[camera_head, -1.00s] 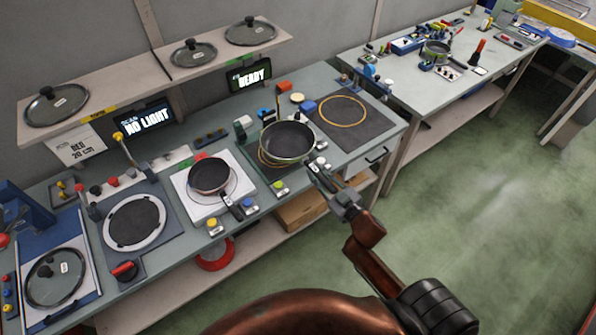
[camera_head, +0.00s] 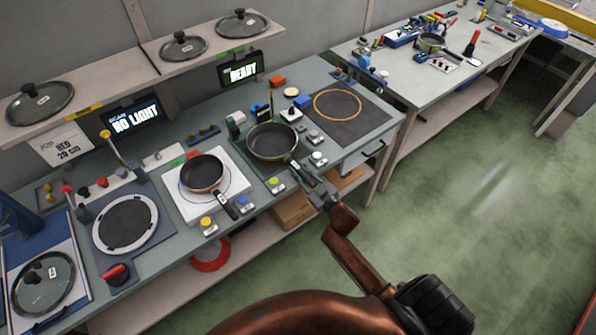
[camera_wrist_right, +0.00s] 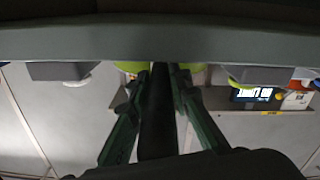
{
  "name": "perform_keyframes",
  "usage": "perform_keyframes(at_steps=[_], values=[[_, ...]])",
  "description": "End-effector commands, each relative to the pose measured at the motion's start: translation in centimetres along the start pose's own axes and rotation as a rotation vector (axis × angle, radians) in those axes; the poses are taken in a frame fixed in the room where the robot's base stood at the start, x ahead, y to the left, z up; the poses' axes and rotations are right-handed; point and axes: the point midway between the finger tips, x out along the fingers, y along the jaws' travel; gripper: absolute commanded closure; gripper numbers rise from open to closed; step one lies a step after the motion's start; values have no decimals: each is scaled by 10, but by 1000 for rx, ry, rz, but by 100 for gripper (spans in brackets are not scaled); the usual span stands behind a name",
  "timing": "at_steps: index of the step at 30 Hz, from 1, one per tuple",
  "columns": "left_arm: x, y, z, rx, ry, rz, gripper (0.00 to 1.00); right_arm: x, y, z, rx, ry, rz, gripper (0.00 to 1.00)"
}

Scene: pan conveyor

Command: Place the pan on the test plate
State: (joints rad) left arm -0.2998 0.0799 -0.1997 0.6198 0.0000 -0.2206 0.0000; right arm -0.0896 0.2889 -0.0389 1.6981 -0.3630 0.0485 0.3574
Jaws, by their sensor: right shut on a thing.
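A dark pan (camera_head: 272,141) with a light rim sits over the dark plate (camera_head: 272,172) in the middle of the bench, covering most of it. I cannot tell whether the pan touches the plate or hovers just above it. My right gripper (camera_head: 312,184) is shut on the pan's black handle, at the bench's front edge. In the right wrist view, the two fingers of the right gripper (camera_wrist_right: 158,88) close on both sides of the dark handle (camera_wrist_right: 157,125). My left gripper is not in view.
A smaller pan (camera_head: 202,172) stands on a white plate to the left. A dark mat with a yellow ring (camera_head: 361,104) lies empty to the right. A round burner (camera_head: 125,222) and a glass lid (camera_head: 43,283) are further left. Lids sit on the shelf (camera_head: 215,55).

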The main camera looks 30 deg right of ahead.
Motion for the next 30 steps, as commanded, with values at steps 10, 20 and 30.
perform_keyframes(at_steps=[10, 20, 30], values=[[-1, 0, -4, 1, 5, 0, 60, 0, 0, 1, 0, -3, 0, 70], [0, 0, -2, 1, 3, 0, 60, -1, 0, 1, 0, -3, 0, 64], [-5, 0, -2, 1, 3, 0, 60, -46, 0, 1, 0, -5, 0, 64]])
